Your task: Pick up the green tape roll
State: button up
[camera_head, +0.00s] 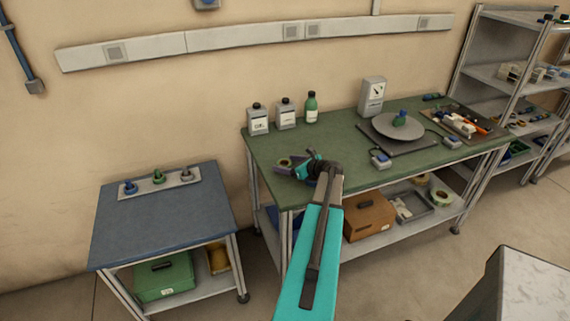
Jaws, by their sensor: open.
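A pale green tape roll (440,198) lies on the lower shelf of the green-topped workbench, near its right end. A yellowish roll (420,180) lies just behind it. My gripper (298,166) is at the end of my teal arm, over the left front part of the bench top, far to the left of the green roll and higher. It is open and looks empty. A small dark ring-like thing with a tan middle (284,163) shows right beside the jaws; I cannot tell what it is or whether they touch it.
The workbench top (345,143) bears bottles, a dial box (373,96), a round turntable (384,128) and tools. A brown box (369,218) and grey tray (411,207) share the lower shelf. A blue-topped table (165,225) stands left, a shelf rack (507,75) right.

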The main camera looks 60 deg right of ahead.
dwell(0.5)
jog(key=c, duration=1.1)
jog(key=shift+c, duration=0.2)
jog(key=shift+r, duration=0.15)
jog(key=shift+r+b, duration=0.7)
jog(key=shift+r, duration=0.45)
jog(key=s+d+b, duration=0.1)
jog(key=s+d, duration=0.1)
jog(key=s, duration=0.3)
jog(key=s+d+r+b, duration=0.1)
jog(key=s+d+b, duration=0.1)
jog(key=s, duration=0.2)
jog(key=s+d+r+b, duration=0.1)
jog(key=s+d, duration=0.1)
jog(key=s, duration=0.3)
jog(key=shift+s+d+r, duration=0.2)
jog(key=shift+s+d, duration=0.1)
jog(key=shift+d, duration=0.1)
jog(key=shift+w, duration=0.1)
